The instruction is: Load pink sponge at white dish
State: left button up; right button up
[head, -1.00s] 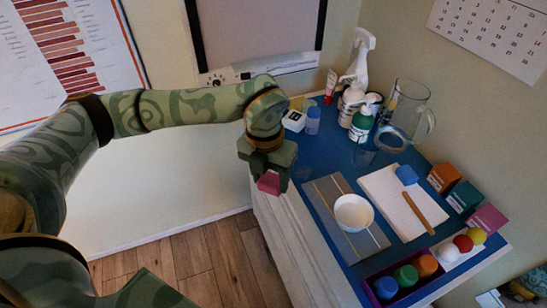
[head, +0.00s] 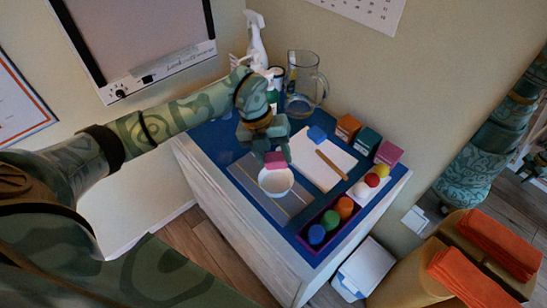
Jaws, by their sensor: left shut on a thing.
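A pink sponge (head: 275,159) is held in my left gripper (head: 268,150), which is shut on it. The gripper points down over the blue-topped table. The white dish (head: 276,182) stands on a grey mat (head: 247,180), and the sponge overlaps its far rim in the head view. I cannot tell whether the sponge touches the dish or hangs above it. My right gripper is not in view.
A white board (head: 315,160) with a wooden stick and a blue block lies right of the dish. Coloured boxes (head: 367,140), a purple tray (head: 327,224) of coloured round things, a glass jug (head: 304,85) and a spray bottle (head: 256,40) surround it.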

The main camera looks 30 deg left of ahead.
pick_arm(q)
notch_tip(320, 180, down, 5)
jog(key=b, duration=0.4)
jog(key=shift+f, duration=0.2)
jog(key=shift+f+b, duration=0.5)
jog(key=shift+f, duration=0.9)
jog(key=shift+r, duration=0.15)
notch_tip(320, 180, up, 6)
jog(key=p, duration=0.5)
jog(key=shift+r+p, duration=0.1)
jog(key=shift+p, duration=0.3)
jog(key=shift+r, duration=0.1)
dwell(0.6)
notch_tip(320, 180, up, 4)
jog(key=p, duration=0.3)
jog(key=shift+p, duration=0.4)
jog(key=shift+m, duration=0.3)
